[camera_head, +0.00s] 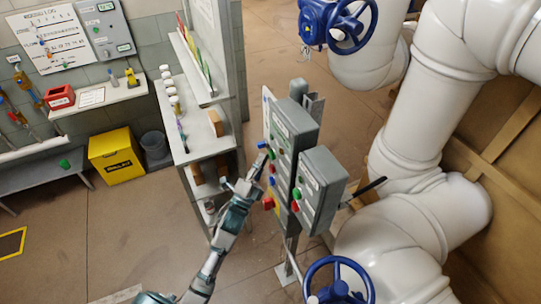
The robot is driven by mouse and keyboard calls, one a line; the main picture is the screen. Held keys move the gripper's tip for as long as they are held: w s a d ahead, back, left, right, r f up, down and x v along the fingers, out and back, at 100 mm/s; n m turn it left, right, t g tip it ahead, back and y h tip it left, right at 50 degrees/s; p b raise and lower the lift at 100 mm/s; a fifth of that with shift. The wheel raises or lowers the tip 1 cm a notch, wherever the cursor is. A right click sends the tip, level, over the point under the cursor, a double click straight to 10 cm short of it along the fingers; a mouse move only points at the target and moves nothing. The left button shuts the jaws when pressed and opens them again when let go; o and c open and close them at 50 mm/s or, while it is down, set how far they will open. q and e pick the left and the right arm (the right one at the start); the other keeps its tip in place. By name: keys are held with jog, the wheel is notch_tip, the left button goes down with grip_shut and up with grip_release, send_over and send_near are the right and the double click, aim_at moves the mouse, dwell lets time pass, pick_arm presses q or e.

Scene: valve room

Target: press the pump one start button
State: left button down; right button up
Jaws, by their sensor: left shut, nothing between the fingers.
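A grey control box (293,128) stands on a post, with a column of small coloured buttons on its left-facing panel. A second grey box (322,185) is mounted in front of it, with a green button (296,193) and a red button (295,207). The labels are too small to read, so I cannot tell which button is pump one start. My left gripper (259,163) is shut and empty, its tip close to the first box's button column. I cannot tell whether it touches a button. My right gripper is not in view.
Large white pipes (420,120) fill the right side. A blue valve wheel (340,282) is at the bottom and another (352,22) at the top. A shelf unit (200,120) stands left of the boxes.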

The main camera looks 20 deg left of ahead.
pick_arm(q)
jog(key=shift+w+d, duration=0.3)
dwell(0.6)
jog(key=shift+s+a, duration=0.1)
jog(key=shift+a, duration=0.05)
jog(key=shift+s+a, duration=0.4)
jog(key=shift+s, duration=0.15)
dwell(0.3)
jog(key=shift+s+a+p, duration=0.45)
jog(key=shift+s+a, duration=1.25)
jog(key=shift+s, duration=0.2)
